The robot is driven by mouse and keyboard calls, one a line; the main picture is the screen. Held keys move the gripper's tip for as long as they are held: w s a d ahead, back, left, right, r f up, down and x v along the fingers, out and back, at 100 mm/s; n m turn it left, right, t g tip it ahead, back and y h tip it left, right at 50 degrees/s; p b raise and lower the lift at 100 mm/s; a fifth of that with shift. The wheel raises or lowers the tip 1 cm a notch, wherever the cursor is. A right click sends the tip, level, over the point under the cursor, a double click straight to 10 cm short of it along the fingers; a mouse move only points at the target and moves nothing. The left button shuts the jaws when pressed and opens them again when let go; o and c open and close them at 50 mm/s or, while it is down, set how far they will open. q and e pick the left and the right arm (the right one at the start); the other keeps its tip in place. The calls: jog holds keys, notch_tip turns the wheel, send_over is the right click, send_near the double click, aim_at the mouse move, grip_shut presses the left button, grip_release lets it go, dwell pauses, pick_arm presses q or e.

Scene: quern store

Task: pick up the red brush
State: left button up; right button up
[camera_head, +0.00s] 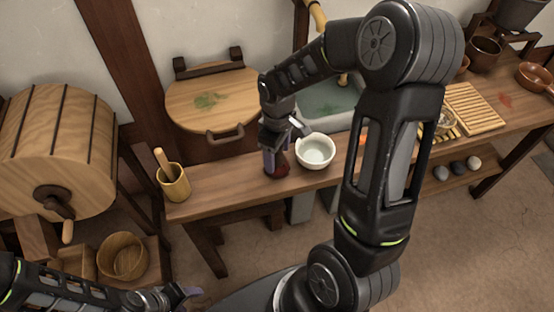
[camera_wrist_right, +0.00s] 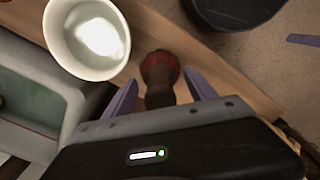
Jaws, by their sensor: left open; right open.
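The red brush (camera_head: 279,170) stands or lies on the wooden bench, beside a white bowl (camera_head: 315,151); its posture is hard to tell. In the right wrist view the brush (camera_wrist_right: 160,72) shows a dark red band and a brown part, lying between the two purple fingers. My right gripper (camera_head: 279,152) is open around the brush, with gaps visible on both sides. It partly hides the brush in the head view. My left gripper (camera_head: 186,293) is open and empty at the bottom left, low and away from the bench.
The white bowl (camera_wrist_right: 87,38) is close to my right gripper's left finger in the wrist view. A wooden cup (camera_head: 175,185) with a pestle-like stick stands at the bench's left end. A basin (camera_head: 325,104) lies behind the bowl. A slatted wooden board (camera_head: 474,108) lies further right.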

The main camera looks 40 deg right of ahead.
dwell(0.3)
grip_shut()
dwell(0.6)
